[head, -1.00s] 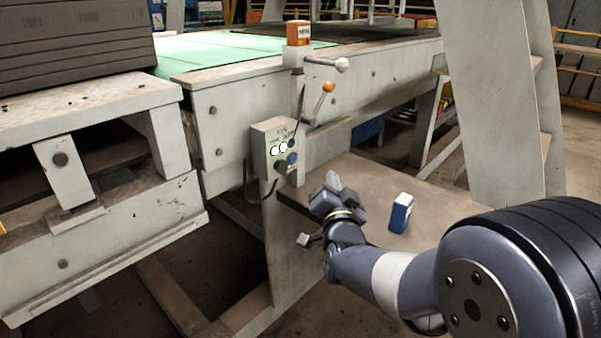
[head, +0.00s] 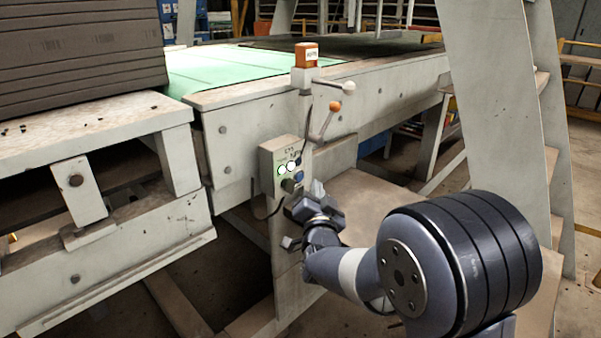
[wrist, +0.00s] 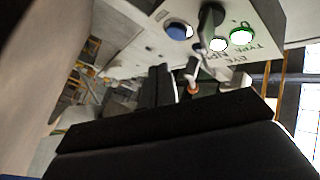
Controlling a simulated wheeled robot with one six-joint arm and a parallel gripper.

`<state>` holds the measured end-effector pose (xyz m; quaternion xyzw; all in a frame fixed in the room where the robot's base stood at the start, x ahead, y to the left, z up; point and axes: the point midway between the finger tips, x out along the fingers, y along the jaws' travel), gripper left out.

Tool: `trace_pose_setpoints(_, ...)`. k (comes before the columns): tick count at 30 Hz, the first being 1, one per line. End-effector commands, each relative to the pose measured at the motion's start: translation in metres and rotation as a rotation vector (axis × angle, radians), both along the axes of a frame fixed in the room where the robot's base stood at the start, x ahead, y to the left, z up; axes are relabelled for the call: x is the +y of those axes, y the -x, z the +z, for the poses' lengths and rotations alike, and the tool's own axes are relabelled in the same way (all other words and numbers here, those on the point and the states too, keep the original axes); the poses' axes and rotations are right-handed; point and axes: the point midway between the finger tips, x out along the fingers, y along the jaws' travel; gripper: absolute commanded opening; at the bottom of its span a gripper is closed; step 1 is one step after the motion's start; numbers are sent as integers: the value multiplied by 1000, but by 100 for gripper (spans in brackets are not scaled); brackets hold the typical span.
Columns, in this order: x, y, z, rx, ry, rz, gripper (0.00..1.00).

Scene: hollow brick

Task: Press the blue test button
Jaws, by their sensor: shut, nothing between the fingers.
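The grey control box (head: 268,172) is fixed to the side of the bench frame in the head view. The blue button (head: 298,175) is on its face, low and to the right; it also shows in the wrist view (wrist: 178,31), apart from the fingers. Two lit round white buttons, one green-rimmed (wrist: 241,37), and a dark knob (wrist: 208,22) sit beside it. My gripper (head: 318,187) is shut and empty, just right of and below the box. Its dark fingers (wrist: 160,86) point toward the box's surroundings in the wrist view. I cannot tell the exact gap to the button.
A pale ladder-like frame (head: 490,100) rises at right. A brown lower shelf (head: 375,200) lies behind my arm.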

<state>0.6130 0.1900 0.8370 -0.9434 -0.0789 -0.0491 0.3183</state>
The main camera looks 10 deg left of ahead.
Motion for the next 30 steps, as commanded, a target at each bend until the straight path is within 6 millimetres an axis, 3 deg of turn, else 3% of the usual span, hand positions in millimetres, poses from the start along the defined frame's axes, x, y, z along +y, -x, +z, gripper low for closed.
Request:
trace_pose_setpoints(9,18,-14,0,-2,-1,0,0)
trace_pose_setpoints(30,18,-14,0,-1,-1,0,0)
